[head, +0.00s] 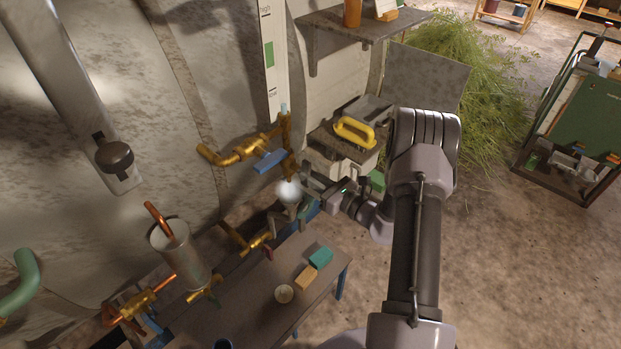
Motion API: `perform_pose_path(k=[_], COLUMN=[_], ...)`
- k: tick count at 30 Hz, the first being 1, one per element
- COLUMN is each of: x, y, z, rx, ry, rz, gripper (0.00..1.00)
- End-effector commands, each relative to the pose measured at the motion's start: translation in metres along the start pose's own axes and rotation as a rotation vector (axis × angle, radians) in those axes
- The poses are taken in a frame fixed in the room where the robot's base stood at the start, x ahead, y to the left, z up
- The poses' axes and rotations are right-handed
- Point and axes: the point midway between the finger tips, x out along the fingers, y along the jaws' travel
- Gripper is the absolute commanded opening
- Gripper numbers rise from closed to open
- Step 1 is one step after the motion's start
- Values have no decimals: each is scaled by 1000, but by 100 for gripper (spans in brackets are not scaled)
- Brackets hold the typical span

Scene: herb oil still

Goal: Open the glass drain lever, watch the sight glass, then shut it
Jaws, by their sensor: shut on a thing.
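The sight glass (283,109) is a thin, pale upright tube beside a white gauge strip (268,60) marked high and low, with a green band. Brass pipework (245,150) carries it, and a blue lever (269,161) sticks out there. Below the fitting is a round whitish blob (288,192); I cannot tell if it is steam or a solid part. My gripper (302,194) is right beside this blob, at the foot of the sight glass, shut on what appears to be the glass drain lever. The lever is mostly hidden, so its angle and the liquid level are unclear.
A bench (245,310) below holds a teal block (320,258), an orange block (305,278) and a round pale dish (284,294). A metal cylinder (181,255) and brass valves stand left. A shelf (345,25) is above. Open floor (520,270) lies right.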

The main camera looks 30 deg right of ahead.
Motion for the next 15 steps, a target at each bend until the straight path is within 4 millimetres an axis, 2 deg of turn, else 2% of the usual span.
perform_pose_path(k=[12, 13, 15], x=[0, 0, 0], y=[0, 0, 0], z=[-1, -1, -1], rx=[-4, -4, -4], ry=[2, 2, 2], rz=[1, 1, 1], gripper=[0, 16, 30])
